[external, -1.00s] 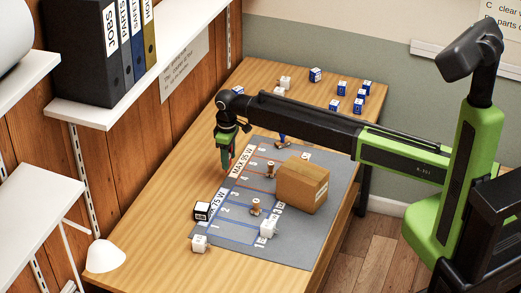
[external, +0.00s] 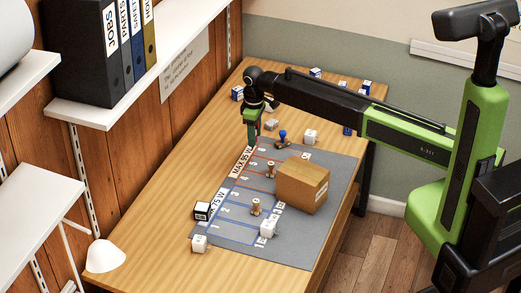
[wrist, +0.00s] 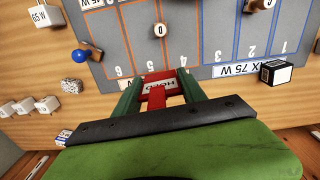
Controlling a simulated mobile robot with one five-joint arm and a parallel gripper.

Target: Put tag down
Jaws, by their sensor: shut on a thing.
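My gripper (external: 252,138) is over the far left side of the grey mat (external: 300,252), near the MAX 95 W label (external: 244,161). In the wrist view my gripper (wrist: 161,90) has its green fingers on both sides of a red tag (wrist: 158,78) with a white panel that seems to read HOLD. The tag is held between the fingers, and its held end is partly hidden. The tag is not clear in the external view.
A cardboard box (external: 302,185) stands on the mat, with wooden pawns (external: 256,206) left of it. A black-and-white cube (external: 202,211) sits at the mat's near left.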

